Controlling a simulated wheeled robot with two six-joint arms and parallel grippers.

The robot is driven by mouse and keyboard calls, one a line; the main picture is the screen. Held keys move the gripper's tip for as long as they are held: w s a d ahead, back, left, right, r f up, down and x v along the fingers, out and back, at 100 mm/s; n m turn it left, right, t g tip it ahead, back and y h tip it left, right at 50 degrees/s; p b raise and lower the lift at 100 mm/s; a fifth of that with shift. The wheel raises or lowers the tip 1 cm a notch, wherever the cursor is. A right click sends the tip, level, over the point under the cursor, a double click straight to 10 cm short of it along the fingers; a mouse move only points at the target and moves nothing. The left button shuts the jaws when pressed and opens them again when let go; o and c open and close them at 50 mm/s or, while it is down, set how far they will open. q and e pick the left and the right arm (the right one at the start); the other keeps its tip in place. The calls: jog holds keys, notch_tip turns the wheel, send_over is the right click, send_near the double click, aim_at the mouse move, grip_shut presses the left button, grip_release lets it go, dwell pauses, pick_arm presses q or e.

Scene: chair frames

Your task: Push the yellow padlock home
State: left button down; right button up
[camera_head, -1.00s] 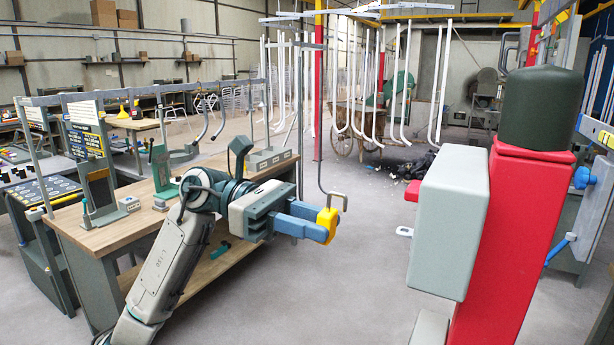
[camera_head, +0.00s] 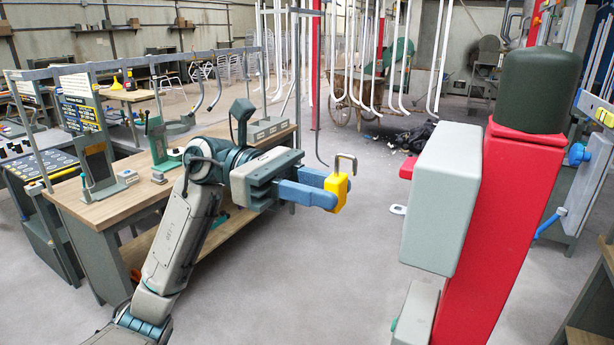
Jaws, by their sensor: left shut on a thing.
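The yellow padlock (camera_head: 338,190) has a yellow body and a grey shackle that points up. My left gripper (camera_head: 327,191) is shut on its body with blue fingers and holds it in mid-air, left of the red post. A grey box (camera_head: 444,200) is fixed to the left side of the red post (camera_head: 502,220). A small pale metal tab with a slot (camera_head: 398,210) sticks out to the left of the box. The padlock is clearly apart from the tab and the box. My right gripper is not in view.
A wooden-topped workbench (camera_head: 130,190) with fixtures stands behind my left arm. White hooks (camera_head: 400,60) hang behind. The floor between padlock and post is clear.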

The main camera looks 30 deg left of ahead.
aim_at(343, 198)
pick_arm(q)
jog(key=d, duration=0.1)
jog(key=d+p, duration=0.1)
jog(key=d, duration=0.1)
jog(key=shift+s+r, duration=0.15)
jog(key=shift+d+p, duration=0.45)
jog(key=shift+d, duration=0.85)
jog(key=shift+f+b, duration=0.2)
jog(key=shift+b, duration=0.2)
jog(key=shift+f+b, duration=0.15)
jog(key=shift+b, duration=0.15)
jog(key=shift+f+b, duration=2.1)
jog(key=c, duration=1)
grip_release()
